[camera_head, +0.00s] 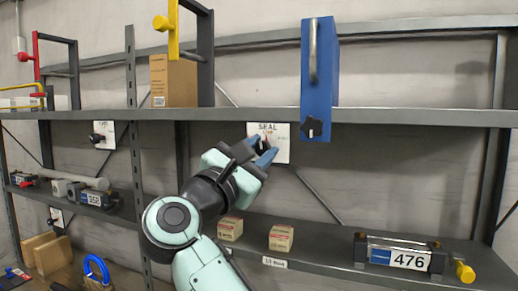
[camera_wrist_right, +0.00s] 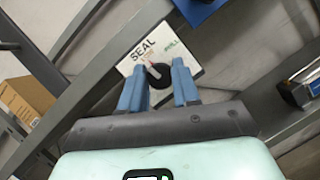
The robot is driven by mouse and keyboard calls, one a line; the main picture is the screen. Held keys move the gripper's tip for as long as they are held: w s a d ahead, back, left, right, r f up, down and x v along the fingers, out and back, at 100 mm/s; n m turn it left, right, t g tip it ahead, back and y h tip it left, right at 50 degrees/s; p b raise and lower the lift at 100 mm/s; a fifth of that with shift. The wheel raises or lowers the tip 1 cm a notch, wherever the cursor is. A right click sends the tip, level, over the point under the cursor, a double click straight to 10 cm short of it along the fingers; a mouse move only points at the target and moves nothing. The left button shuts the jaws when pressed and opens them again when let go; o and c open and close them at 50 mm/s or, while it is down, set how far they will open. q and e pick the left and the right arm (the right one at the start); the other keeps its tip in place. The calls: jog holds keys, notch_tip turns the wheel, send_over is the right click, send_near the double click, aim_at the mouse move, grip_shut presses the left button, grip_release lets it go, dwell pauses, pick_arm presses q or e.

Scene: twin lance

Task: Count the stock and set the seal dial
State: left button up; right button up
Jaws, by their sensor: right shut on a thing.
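The white SEAL plate (camera_head: 282,150) is on the back wall just under the upper shelf, and it also fills the middle of the right wrist view (camera_wrist_right: 187,61). Its black dial (camera_wrist_right: 159,75) has a pale pointer. My right gripper (camera_head: 262,151) is at the plate, its blue fingers on both sides of the dial and shut on it. In the head view the gripper mostly hides the dial. Two small cartons, one (camera_head: 230,228) beside the other (camera_head: 281,238), stand on the lower shelf above a stock label (camera_head: 274,263). My left gripper is not in view.
A blue upright block (camera_head: 319,80) with a handle and black knob hangs at the upper shelf (camera_head: 420,117), right of the plate. A brown box (camera_head: 173,82) stands left. A device reading 476 (camera_head: 400,256) sits on the lower shelf at right.

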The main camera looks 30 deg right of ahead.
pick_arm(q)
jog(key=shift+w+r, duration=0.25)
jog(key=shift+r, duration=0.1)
pick_arm(e)
jog(key=shift+r+m+g, duration=0.1)
jog(key=shift+m+g, duration=0.5)
jog(key=shift+m, duration=0.3)
jog(key=o, duration=1.1)
jog(key=shift+c, duration=0.2)
jog(key=shift+a, duration=0.1)
jog(key=shift+s+a+f, duration=0.1)
jog(key=shift+a+f, duration=0.15)
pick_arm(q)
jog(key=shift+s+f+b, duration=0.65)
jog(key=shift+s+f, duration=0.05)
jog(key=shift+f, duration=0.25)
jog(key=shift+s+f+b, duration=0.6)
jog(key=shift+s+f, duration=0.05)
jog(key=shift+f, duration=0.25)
pick_arm(e)
jog(key=v, duration=1.2)
jog(key=shift+s+a, duration=0.2)
jog(key=shift+a, duration=0.05)
